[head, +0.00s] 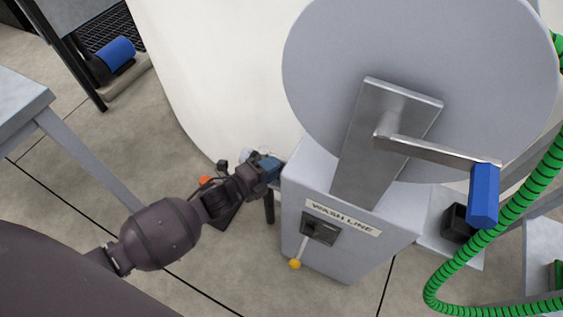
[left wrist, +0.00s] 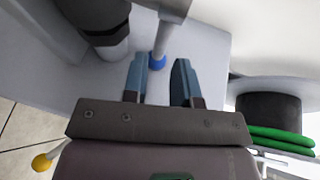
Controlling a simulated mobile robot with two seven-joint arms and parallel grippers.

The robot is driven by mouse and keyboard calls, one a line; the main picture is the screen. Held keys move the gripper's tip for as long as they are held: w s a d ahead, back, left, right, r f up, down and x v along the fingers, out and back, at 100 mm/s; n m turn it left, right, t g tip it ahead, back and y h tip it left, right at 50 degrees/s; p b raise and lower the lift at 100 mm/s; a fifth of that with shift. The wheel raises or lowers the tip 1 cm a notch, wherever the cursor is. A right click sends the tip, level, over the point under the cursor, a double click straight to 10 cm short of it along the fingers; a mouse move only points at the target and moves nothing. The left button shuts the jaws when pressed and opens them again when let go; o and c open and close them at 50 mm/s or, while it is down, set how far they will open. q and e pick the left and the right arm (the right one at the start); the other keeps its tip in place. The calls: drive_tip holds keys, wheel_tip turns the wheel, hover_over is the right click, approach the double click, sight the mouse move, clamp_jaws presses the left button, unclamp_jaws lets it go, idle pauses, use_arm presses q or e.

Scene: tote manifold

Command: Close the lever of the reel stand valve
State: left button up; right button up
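The reel stand (head: 290,197) is a grey box labelled WASH LINE, with a large grey disc above it. On its front face a dark valve body (head: 320,228) carries a thin lever ending in a yellow ball (head: 295,264), which hangs down and slightly left. The yellow ball also shows at the lower left in the left wrist view (left wrist: 41,162). My left gripper (head: 272,166) is at the stand's upper left edge, above and left of the lever. Its blue fingers (left wrist: 160,82) are apart and hold nothing. A grey rod with a blue end (left wrist: 157,60) shows beyond them. My right gripper is not in view.
A metal crank (head: 430,150) with a blue handle (head: 483,196) sticks out from the disc. A green hose (head: 440,275) loops at the right. A grey table (head: 22,105) stands at the left. Floor is open in front of the stand.

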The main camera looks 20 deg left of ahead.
sight(280, 158)
use_arm(q)
drive_tip(key=shift+b+x, duration=0.35)
drive_tip(key=shift+x, duration=1.25)
clamp_jaws()
